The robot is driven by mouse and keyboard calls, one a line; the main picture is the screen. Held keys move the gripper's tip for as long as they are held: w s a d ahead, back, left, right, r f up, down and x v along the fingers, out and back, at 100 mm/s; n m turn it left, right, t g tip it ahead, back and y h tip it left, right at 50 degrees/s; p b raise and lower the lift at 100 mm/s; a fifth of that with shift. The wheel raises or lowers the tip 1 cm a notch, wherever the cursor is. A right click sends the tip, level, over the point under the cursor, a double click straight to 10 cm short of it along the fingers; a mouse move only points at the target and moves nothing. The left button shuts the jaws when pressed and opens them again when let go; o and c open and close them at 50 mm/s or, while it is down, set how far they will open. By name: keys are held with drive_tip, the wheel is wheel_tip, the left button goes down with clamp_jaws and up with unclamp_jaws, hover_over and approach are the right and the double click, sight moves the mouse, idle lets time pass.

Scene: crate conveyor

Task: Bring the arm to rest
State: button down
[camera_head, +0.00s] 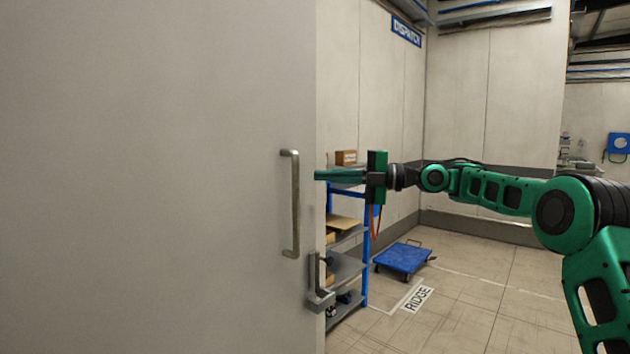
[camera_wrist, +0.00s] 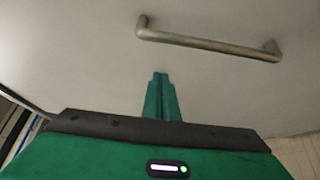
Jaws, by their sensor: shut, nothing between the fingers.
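My green arm stretches in from the right in the head view. My gripper (camera_head: 319,175) is at the edge of a large pale door (camera_head: 150,180), with its fingers pointing left. The fingertips are partly hidden at the door's edge. In the wrist view my gripper (camera_wrist: 160,76) is shut and empty, with its fingers together in front of the pale surface. A metal bar handle (camera_head: 293,204) is on the door, left of the gripper; it also shows in the wrist view (camera_wrist: 207,41), beyond the fingertips and apart from them.
A latch (camera_head: 318,285) sits low on the door's edge. Behind it stands a blue-framed shelf (camera_head: 346,268) with boxes. A blue platform cart (camera_head: 404,258) is on the floor. A dispatch sign (camera_head: 406,31) hangs on the wall. The floor right of the cart is clear.

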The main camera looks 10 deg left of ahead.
drive_tip(key=s+d+f+m+t+h, duration=0.1)
drive_tip(key=d+f+m+t+h, duration=0.2)
drive_tip(key=d+f+m+h, duration=0.5)
drive_tip(key=s+d+f+m+t+h, duration=0.25)
drive_tip(key=d+f+m, duration=0.25)
drive_tip(key=d+m, duration=0.65)
drive_tip(key=s+d+f+m+g+h, duration=0.1)
drive_tip(key=s+d+f+m+h, duration=0.25)
drive_tip(key=s+d, duration=0.35)
drive_tip(key=s+d+f+m+h, duration=0.2)
drive_tip(key=s+d+f+m, duration=0.3)
drive_tip(key=d, duration=0.4)
drive_tip(key=s+d+f+m+g, duration=0.2)
drive_tip(key=s+d+f+m, duration=0.1)
drive_tip(key=s, duration=0.8)
drive_tip(key=s+d+f+m+g+h, duration=0.1)
drive_tip(key=s+d+f+m, duration=0.2)
drive_tip(key=s+m, duration=0.3)
drive_tip(key=s+d+f+m+g, duration=0.2)
drive_tip(key=s+d+f+m, duration=0.2)
drive_tip(key=s, duration=1.3)
drive_tip(key=shift+d+m+g+h, duration=0.3)
drive_tip(key=shift+m+g+h, duration=0.05)
drive_tip(key=shift+m+h, duration=0.05)
drive_tip(key=shift+w+f, duration=0.1)
